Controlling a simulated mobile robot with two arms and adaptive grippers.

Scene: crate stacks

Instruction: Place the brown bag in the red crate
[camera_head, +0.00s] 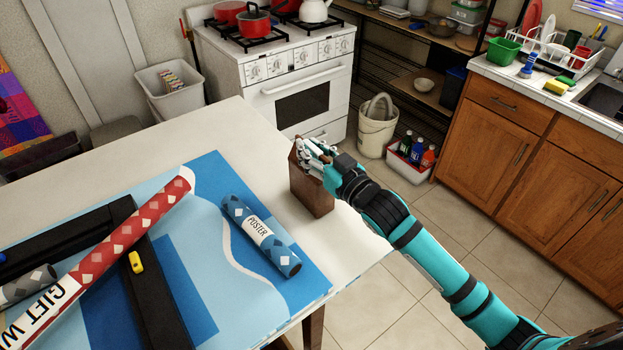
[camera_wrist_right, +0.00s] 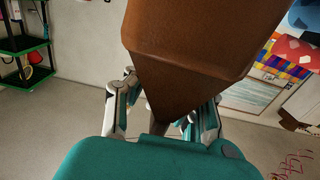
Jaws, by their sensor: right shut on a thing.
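The brown bag (camera_head: 310,192) is at the right side of the white table (camera_head: 345,240), upright or nearly so. I cannot tell whether its bottom touches the tabletop. My right gripper (camera_head: 316,152) is shut on its upper part. In the right wrist view the brown bag (camera_wrist_right: 195,45) fills the upper middle, between the fingers of my right gripper (camera_wrist_right: 165,115). A red and white crate (camera_head: 408,170) with several bottles stands on the floor beyond the table; I cannot tell if it is the red crate. My left gripper is not in view.
A blue poster roll (camera_head: 261,235), a red gift-wrap roll (camera_head: 120,235) and black long pieces (camera_head: 155,290) lie on the table. A white bucket (camera_head: 377,130) stands beside the crate. The stove (camera_head: 290,75) and wooden cabinets (camera_head: 530,150) are behind. Tiled floor right of the table is open.

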